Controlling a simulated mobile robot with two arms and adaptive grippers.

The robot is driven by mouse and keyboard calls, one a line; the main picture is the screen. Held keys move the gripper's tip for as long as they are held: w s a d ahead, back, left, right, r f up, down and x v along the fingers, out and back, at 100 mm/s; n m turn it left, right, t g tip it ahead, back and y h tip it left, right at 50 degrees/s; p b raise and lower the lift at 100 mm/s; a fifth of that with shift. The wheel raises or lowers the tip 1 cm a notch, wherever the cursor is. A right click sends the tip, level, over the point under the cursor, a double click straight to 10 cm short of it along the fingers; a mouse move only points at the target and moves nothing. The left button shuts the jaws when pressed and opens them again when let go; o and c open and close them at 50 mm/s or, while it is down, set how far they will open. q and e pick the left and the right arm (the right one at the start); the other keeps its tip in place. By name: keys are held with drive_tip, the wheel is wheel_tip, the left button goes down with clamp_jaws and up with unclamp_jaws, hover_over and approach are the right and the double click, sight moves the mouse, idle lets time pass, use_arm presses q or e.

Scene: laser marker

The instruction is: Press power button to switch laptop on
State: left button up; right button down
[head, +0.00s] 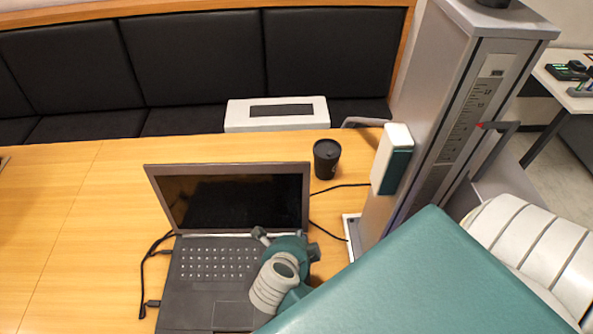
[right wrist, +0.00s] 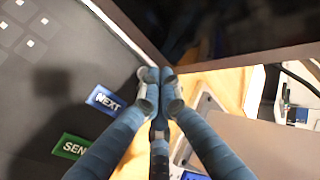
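The open laptop (head: 196,285) stands on the wooden table with its screen (head: 235,200) dark. In the right wrist view, its black keyboard deck (right wrist: 50,110) is on the left and the dark screen (right wrist: 225,35) at the top. My right gripper (head: 262,236) is over the right side of the deck, near the hinge. Its fingertips (right wrist: 158,78) are together with nothing seen between them, by the deck's edge close to the screen's base. I cannot tell if they touch the laptop. No power button is visible; the gripper covers part of that deck area. My left gripper is out of view.
A black cup (head: 327,160) stands behind the laptop on the right. A grey column (head: 455,115) rises at the right, with cables leading toward the laptop. Blue NEXT (right wrist: 104,99) and green SEND (right wrist: 72,147) labels lie on the deck. The table (head: 45,225) is clear at left.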

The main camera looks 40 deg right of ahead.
drive_tip(key=shift+f, duration=0.15)
drive_tip(key=shift+f, duration=0.3)
drive_tip(key=shift+f, duration=0.1)
idle(0.6)
drive_tip(key=shift+r+p, duration=0.6)
drive_tip(key=shift+p, duration=0.15)
drive_tip(key=shift+r, duration=0.1)
wheel_tip(320, 180, up, 6)
drive_tip(key=p, duration=0.6)
